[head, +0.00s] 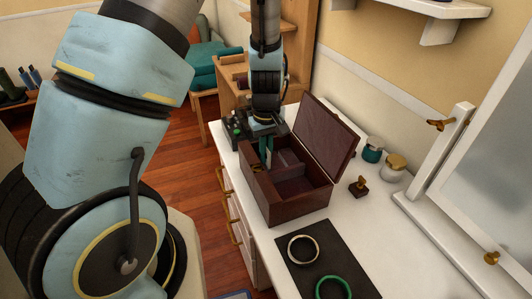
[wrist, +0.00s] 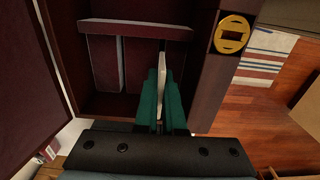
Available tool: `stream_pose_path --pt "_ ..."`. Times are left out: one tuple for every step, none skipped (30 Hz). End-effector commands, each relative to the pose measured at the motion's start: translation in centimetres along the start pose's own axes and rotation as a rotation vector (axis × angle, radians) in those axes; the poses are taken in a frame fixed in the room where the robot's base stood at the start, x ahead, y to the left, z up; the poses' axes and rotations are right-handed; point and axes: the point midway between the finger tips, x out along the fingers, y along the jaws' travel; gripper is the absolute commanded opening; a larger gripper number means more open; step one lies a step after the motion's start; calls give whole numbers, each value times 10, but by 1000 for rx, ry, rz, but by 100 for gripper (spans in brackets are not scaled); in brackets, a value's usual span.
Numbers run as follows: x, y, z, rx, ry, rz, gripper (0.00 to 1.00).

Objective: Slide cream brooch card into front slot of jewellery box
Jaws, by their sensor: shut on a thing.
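The dark wooden jewellery box (head: 287,207) stands open on the white dresser, its lid tilted back to the right. My gripper (head: 265,150) points down over the box's far left part. In the wrist view my gripper (wrist: 162,105) has its teal fingers shut on the cream brooch card (wrist: 161,78), which shows nearly edge-on as a thin pale strip. The card lies close beside the box wall (wrist: 212,75) that bears the brass clasp (wrist: 232,35). Dividers (wrist: 135,30) show inside the box (wrist: 88,98). The card's lower edge and its depth relative to the slot cannot be told.
A black mat (head: 318,262) with a pale bangle (head: 303,249) and a green bangle (head: 333,288) lies in front of the box. Small jars (head: 394,166) and a brass-topped stand (head: 359,187) are right of the lid. A mirror (head: 480,165) stands at far right.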

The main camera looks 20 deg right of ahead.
Motion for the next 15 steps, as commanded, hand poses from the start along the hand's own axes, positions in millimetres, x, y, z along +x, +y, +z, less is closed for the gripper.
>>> stream_pose_path --pt "2 0 0 0 0 0 0" --pt "3 0 0 0 0 0 0" --pt "4 0 0 0 0 0 0" --pt "5 0 0 0 0 0 0" --pt "5 0 0 0 0 0 0" --pt "6 0 0 0 0 0 0" --pt "7 0 0 0 0 0 0" --pt "8 0 0 0 0 0 0" --pt "9 0 0 0 0 0 0" --pt "9 0 0 0 0 0 0" --pt "10 0 0 0 0 0 0" --pt "11 0 0 0 0 0 0" --pt "12 0 0 0 0 0 0" --pt "12 0 0 0 0 0 0" --pt "13 0 0 0 0 0 0"
